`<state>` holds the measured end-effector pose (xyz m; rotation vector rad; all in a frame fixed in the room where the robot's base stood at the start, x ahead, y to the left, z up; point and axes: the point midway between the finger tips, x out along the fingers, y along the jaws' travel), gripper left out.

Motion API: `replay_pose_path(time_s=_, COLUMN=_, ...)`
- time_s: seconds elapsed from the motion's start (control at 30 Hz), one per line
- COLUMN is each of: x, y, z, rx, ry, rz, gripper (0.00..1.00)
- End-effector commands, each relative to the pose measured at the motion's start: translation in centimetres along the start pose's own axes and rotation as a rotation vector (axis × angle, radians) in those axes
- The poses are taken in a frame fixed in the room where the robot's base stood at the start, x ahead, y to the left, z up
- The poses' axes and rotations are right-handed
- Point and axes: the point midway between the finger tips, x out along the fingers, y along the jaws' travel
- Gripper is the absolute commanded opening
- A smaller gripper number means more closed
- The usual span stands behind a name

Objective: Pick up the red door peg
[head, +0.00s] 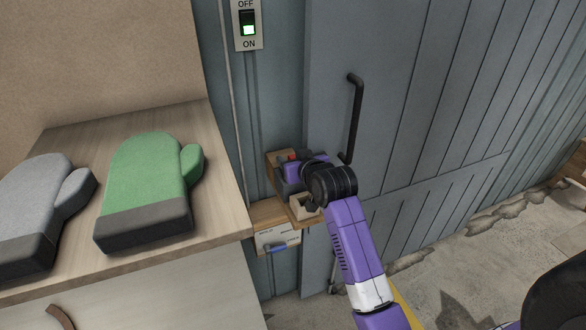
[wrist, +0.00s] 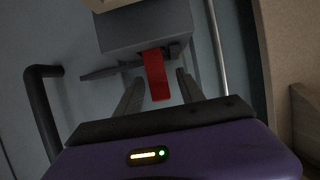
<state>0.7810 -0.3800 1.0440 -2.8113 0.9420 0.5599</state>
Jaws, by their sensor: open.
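The red door peg (wrist: 155,77) shows in the wrist view as a flat red bar coming out of a grey block (wrist: 146,30). In the head view only a small red bit of the peg (head: 292,157) shows, beside the wooden bracket on the wall; my arm hides much of it. My gripper (wrist: 160,80) is open, with one dark finger on each side of the peg. I see gaps between the fingers and the peg. In the head view my gripper (head: 289,170) is at the bracket, partly hidden by my wrist.
A dark door handle (head: 355,115) stands close to my wrist on the grey-blue door (head: 400,100). Below the bracket is a wooden shelf (head: 268,212) with a label. A counter (head: 222,190) on the left holds a green mitt (head: 145,180) and a grey mitt (head: 40,205). A switch (head: 248,24) is above.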

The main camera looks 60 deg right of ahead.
Motion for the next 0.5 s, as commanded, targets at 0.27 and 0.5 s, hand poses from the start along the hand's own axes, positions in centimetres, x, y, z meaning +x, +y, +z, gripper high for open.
replay_pose_path(time_s=0.27, x=2.0, y=0.0, z=0.0, rx=0.000, ry=0.001, rz=0.000, gripper=0.45)
replay_pose_path(time_s=0.5, x=1.9, y=0.0, z=0.1, rx=0.000, ry=0.001, rz=0.000, gripper=0.34)
